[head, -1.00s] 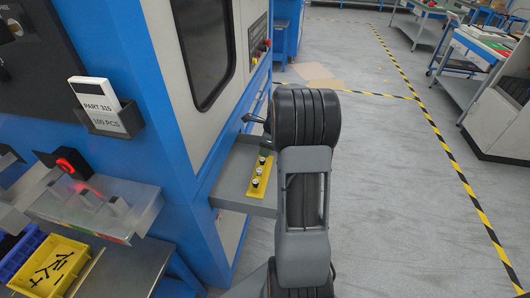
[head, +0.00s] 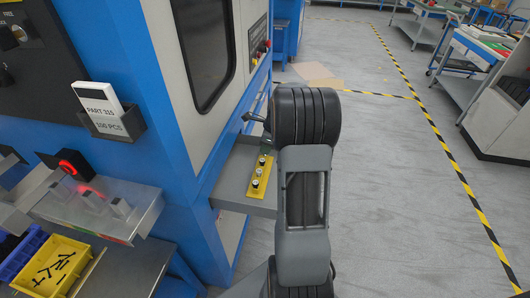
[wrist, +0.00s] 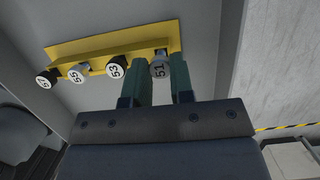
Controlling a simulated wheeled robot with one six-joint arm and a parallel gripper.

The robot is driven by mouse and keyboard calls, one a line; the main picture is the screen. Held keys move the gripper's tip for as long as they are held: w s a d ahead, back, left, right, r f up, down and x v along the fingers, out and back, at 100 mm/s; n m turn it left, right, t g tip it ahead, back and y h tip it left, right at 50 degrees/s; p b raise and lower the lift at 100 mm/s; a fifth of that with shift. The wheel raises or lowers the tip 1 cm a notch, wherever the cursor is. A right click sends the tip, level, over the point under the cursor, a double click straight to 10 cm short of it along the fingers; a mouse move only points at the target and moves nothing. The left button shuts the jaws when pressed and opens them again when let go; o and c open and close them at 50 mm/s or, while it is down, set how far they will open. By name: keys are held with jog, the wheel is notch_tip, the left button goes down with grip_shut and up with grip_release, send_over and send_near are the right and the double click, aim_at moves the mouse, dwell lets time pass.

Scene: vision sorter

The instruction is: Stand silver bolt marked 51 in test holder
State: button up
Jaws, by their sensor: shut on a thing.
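The silver bolt marked 51 (wrist: 159,69) is between the green fingers of my gripper (wrist: 163,82) in the wrist view, its marked head facing the camera. My gripper is shut on it at the right end of a yellow holder (wrist: 100,45). I cannot tell whether the bolt is seated in the holder or just above it. The holder also shows in the head view (head: 248,193), on a grey shelf. Beside bolt 51 stand a black bolt marked 53 (wrist: 116,67), a silver one marked 55 (wrist: 77,74) and a black one at the far left (wrist: 46,79).
The grey shelf (head: 230,183) juts from a blue and white machine (head: 150,90). A bench at lower left carries a yellow bin (head: 78,250) of black bolts and a sensor fixture with a red light (head: 75,164). Open floor lies right of my arm.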

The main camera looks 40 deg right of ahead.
jog(key=shift+w+a+p+v, duration=0.1)
jog(key=shift+w+p+v, duration=0.05)
jog(key=shift+p+v, duration=0.55)
jog(key=shift+w+a+p+v, duration=0.1)
jog(key=shift+a+p+v, duration=0.05)
jog(key=shift+p+v, duration=0.5)
jog(key=shift+w+a+p+v, duration=0.15)
jog(key=shift+p+v, duration=0.35)
jog(key=shift+v, duration=0.35)
